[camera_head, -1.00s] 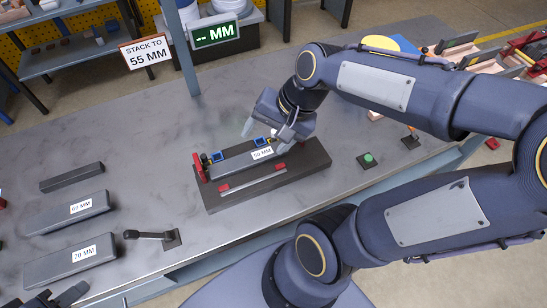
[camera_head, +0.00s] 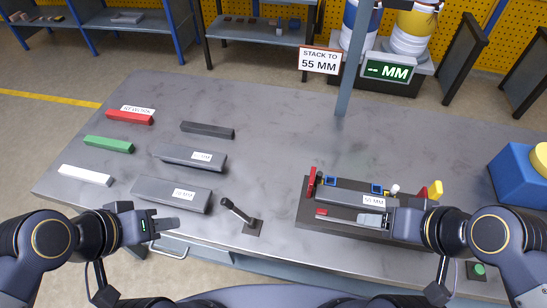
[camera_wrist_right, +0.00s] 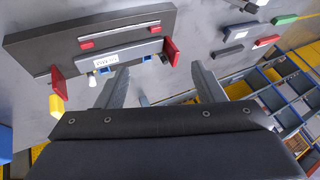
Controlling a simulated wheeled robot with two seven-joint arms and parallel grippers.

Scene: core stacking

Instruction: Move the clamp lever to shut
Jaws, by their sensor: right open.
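A black-knobbed lever (camera_head: 238,212) slants up and left from its dark base plate (camera_head: 253,228) at the table's front; I cannot tell if it is the clamp lever. The dark fixture (camera_head: 305,222) holds a grey labelled block (camera_head: 350,197) between red end pieces; it also shows in the right wrist view (camera_wrist_right: 40,47). A white knob (camera_wrist_right: 92,81) and a yellow piece (camera_wrist_right: 56,106) sit at one end. My right gripper (camera_wrist_right: 160,85) is open and empty beside the fixture. My left gripper (camera_head: 165,225) is over the front edge, its opening unclear.
Grey blocks (camera_head: 172,193) and red (camera_head: 130,117), green (camera_head: 109,144) and white (camera_head: 85,176) bars lie on the left. A blue box (camera_head: 525,178) stands at right, a green button (camera_head: 478,269) at the front right. The table centre is clear.

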